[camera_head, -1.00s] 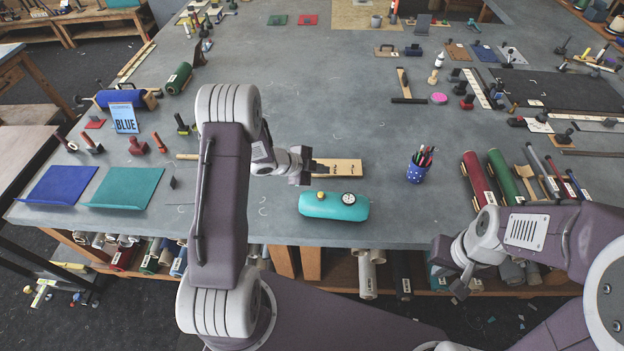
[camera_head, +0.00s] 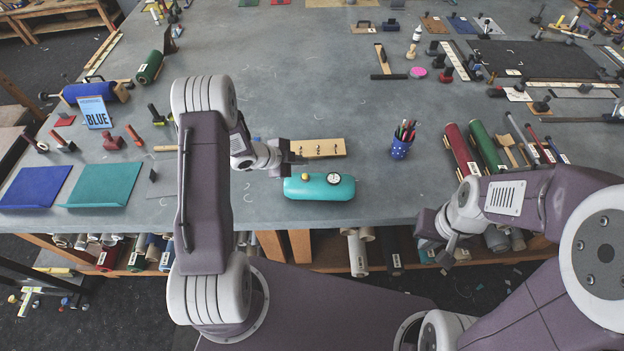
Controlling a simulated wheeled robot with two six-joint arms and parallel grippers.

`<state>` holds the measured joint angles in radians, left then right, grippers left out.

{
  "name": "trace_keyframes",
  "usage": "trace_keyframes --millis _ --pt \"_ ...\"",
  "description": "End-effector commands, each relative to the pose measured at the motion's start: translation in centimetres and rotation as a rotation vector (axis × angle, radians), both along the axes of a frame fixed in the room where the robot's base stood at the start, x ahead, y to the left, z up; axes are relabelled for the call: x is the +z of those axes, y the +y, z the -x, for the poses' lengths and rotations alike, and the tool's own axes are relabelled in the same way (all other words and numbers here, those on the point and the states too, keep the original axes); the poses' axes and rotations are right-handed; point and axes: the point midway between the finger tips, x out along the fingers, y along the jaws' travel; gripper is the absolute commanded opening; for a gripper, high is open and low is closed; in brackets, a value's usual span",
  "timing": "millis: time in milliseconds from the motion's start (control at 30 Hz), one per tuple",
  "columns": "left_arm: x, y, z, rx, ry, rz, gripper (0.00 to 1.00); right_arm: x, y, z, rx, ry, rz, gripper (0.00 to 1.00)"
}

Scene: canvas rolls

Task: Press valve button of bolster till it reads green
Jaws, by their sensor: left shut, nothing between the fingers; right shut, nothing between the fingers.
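The teal bolster (camera_head: 342,192) lies on the grey table near its front edge. A yellow valve button (camera_head: 306,176) sits on its top left, and a round white gauge (camera_head: 333,179) with a dark rim sits to the right of the button. The gauge is too small to read. My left gripper (camera_head: 290,163) is shut and empty, just behind and above the left end of the bolster, close to the button; I cannot tell that it touches anything. My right gripper (camera_head: 441,257) is shut and empty, low at the right, in front of the table edge.
A wooden board with hooks (camera_head: 320,148) lies behind the bolster. A blue cup of pens (camera_head: 401,146) stands to the right. Red (camera_head: 460,148) and green (camera_head: 486,146) rolls lie further right. Blue (camera_head: 35,187) and teal (camera_head: 102,184) sheets lie at the left. Table right of the bolster is clear.

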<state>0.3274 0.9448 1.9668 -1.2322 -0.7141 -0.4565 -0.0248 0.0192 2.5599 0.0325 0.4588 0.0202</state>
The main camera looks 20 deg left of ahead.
Motion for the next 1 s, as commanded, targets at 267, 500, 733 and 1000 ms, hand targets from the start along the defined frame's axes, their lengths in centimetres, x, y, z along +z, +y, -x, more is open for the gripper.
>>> trace_keyframes --millis 267,500,733,1000 --pt "-4.4 0.0 0.0 -0.001 -0.002 0.000 0.00 -3.9 0.1 0.0 0.000 0.000 0.000 0.00" --pt "-4.6 0.0 -0.1 -0.001 -0.002 -0.001 0.00 -4.1 0.1 0.0 0.000 0.000 0.000 0.00" --pt "-4.6 0.0 0.0 -0.001 0.000 -0.001 0.00 -4.0 0.1 0.0 0.000 0.000 0.000 0.00" --pt "-4.6 0.0 0.0 -0.001 0.000 -0.001 0.00 -4.0 0.1 0.0 0.000 0.000 0.000 0.00"
